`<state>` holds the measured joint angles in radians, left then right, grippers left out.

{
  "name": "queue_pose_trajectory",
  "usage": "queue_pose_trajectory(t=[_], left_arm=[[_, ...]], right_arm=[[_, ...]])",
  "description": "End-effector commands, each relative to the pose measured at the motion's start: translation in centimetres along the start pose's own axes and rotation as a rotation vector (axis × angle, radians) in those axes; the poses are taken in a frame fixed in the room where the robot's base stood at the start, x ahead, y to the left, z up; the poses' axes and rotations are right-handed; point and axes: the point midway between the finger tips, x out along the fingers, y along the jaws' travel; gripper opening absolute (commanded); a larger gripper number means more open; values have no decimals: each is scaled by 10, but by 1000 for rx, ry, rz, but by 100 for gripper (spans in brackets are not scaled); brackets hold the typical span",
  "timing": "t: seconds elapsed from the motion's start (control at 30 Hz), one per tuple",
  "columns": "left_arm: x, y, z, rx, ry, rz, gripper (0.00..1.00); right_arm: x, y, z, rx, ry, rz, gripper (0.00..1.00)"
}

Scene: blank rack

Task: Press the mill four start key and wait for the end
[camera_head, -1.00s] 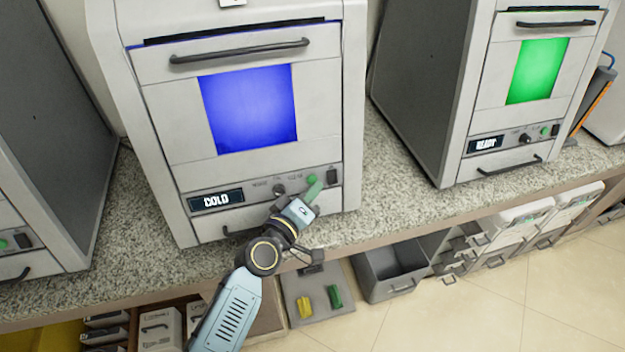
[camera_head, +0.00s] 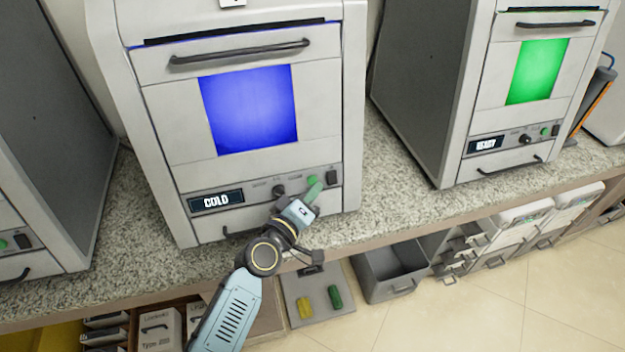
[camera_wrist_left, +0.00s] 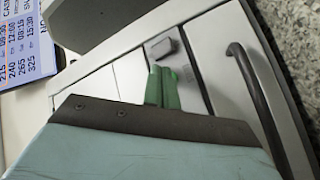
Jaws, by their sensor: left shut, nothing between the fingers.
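The mill (camera_head: 175,110) in the middle of the head view is a pale grey machine with a lit blue window and a display (camera_head: 216,201) reading COLD. Its number cannot be read. A green start key (camera_head: 312,180) sits on its front panel, right of a dark knob. My left gripper (camera_head: 315,190) is shut and empty, its green fingertips at the key and partly covering it. Whether they touch or press it, I cannot tell. In the left wrist view the shut green fingers (camera_wrist_left: 163,88) point at the panel, hiding the key. My right gripper is not in view.
A second machine (camera_head: 484,110) with a green window and READY display stands to the right; another (camera_head: 45,150) is at the left edge. They stand on a speckled counter (camera_head: 390,190). Below are an open grey bin (camera_head: 392,270) and a tray (camera_head: 318,315) with yellow and green pieces.

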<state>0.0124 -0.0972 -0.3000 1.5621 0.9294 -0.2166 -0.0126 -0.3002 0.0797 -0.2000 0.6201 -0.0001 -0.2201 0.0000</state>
Motion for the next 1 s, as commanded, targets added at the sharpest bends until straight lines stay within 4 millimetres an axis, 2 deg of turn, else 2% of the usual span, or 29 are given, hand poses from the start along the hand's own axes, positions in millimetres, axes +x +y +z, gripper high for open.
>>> queue_pose_trajectory(t=[1.0], left_arm=[[6, -5, -4, 1, 0, 0, 0]], right_arm=[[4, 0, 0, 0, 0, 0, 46]])
